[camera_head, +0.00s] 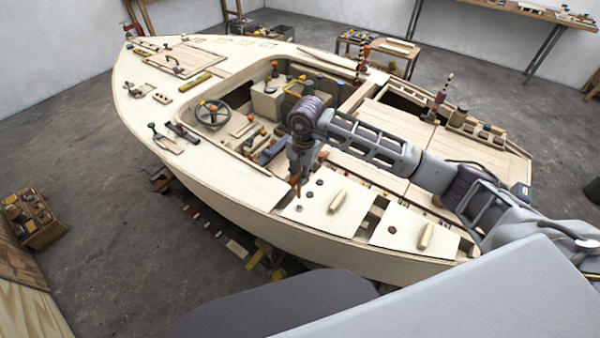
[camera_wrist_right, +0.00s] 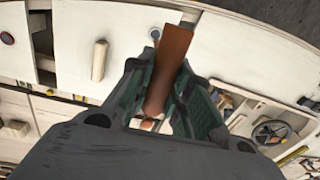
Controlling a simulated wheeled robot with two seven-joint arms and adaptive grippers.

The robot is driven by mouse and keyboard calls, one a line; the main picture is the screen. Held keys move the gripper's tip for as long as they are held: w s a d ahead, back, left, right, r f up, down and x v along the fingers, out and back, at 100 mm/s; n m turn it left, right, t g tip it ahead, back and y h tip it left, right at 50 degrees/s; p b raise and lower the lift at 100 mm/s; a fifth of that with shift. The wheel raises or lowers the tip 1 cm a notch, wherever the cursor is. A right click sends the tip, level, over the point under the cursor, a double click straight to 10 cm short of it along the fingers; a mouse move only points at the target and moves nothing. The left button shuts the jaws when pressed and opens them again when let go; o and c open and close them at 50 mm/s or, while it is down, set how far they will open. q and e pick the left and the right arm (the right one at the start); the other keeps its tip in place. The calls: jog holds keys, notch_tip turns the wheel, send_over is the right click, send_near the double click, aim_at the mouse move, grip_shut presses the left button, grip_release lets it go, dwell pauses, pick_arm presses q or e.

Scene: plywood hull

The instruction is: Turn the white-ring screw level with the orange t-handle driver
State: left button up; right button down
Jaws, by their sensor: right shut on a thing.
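My right gripper (camera_head: 298,172) is shut on the orange t-handle driver (camera_head: 296,184), over the left end of a pale hatch panel (camera_head: 325,219). In the right wrist view the driver (camera_wrist_right: 168,70) is an orange-brown bar between the green-grey fingers (camera_wrist_right: 170,105). Several small dark screws show on the panel, one (camera_head: 310,195) just right of the driver. Another screw (camera_wrist_right: 155,33) shows beside the driver in the wrist view. I cannot tell which screw has the white ring, or whether the driver's tip touches one. My left gripper is not in view.
A wooden grip (camera_head: 338,201) stands on the panel, right of the driver. A second panel (camera_head: 397,228) with its own grip (camera_head: 427,235) lies further right. The cockpit with a steering wheel (camera_head: 212,112) and loose tools is to the left.

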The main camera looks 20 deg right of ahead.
jog(key=shift+m, duration=0.4)
jog(key=shift+f, duration=0.15)
jog(key=shift+f+b, duration=1.25)
jog(key=shift+f, duration=1.5)
jog(key=shift+s+d+m+h, duration=0.1)
jog(key=shift+s+m+h, duration=0.1)
jog(key=shift+m, duration=1.65)
jog(key=shift+s+d+m+h, duration=0.1)
jog(key=shift+s+m, duration=0.05)
jog(key=shift+m, duration=1.7)
jog(key=shift+b, duration=0.55)
